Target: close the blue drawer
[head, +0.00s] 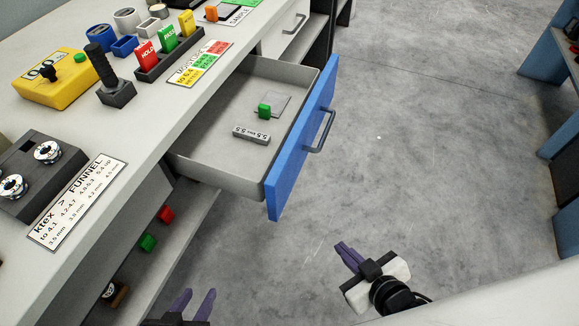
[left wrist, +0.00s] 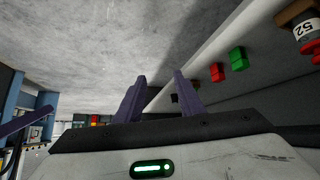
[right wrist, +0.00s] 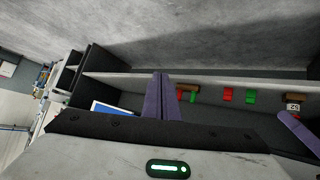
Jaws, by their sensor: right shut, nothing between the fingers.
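The blue drawer (head: 300,140) is pulled out from the bench in the head view. Its blue front carries a grey bar handle (head: 321,131). A green block (head: 264,111), a flat grey plate and a grey marked bar (head: 251,135) lie inside it. My right gripper (head: 346,248) is shut and empty, below and right of the drawer front in the head view, apart from it. My left gripper (head: 199,293) is at the bottom edge of the head view, in front of the lower shelf. Its fingers stand apart with nothing between them, also in the left wrist view (left wrist: 160,78).
The bench top (head: 130,130) holds a yellow box (head: 55,80), a joystick (head: 108,72), coloured cards and a dial box (head: 35,170). Red and green blocks (head: 148,242) sit on the shelf below. Blue shelving (head: 548,60) stands at far right. The floor between is clear.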

